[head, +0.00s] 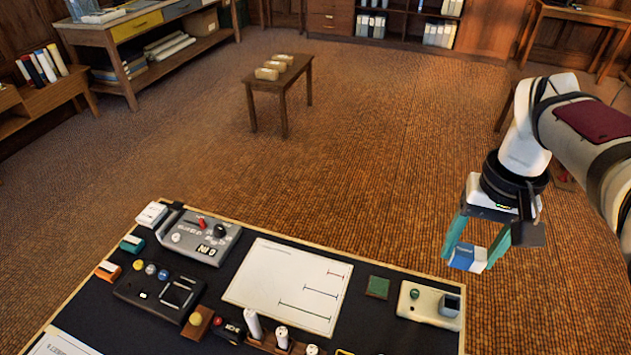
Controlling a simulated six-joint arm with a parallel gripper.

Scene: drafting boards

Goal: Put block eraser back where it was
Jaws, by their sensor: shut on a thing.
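My gripper (480,246) is at the right, with its two teal fingers shut on the block eraser (468,257). The block eraser is blue and white, and the fingers hide part of its sides. It is held in the air and shows against the carpet, past the board's far right edge in the picture. The dark drafting board (395,338) lies in front. A small green square (377,287) lies on it, with nothing on top. Similar small blocks, white (151,214), teal and white (132,243) and orange and white (108,270), sit along the board's left side.
A beige device (428,305) stands on the board below my gripper in the picture. A white drawing sheet (285,286) lies mid-board. A grey device (198,236) and a black device (160,296) stand left. White-capped cylinders (281,336) stand near the front.

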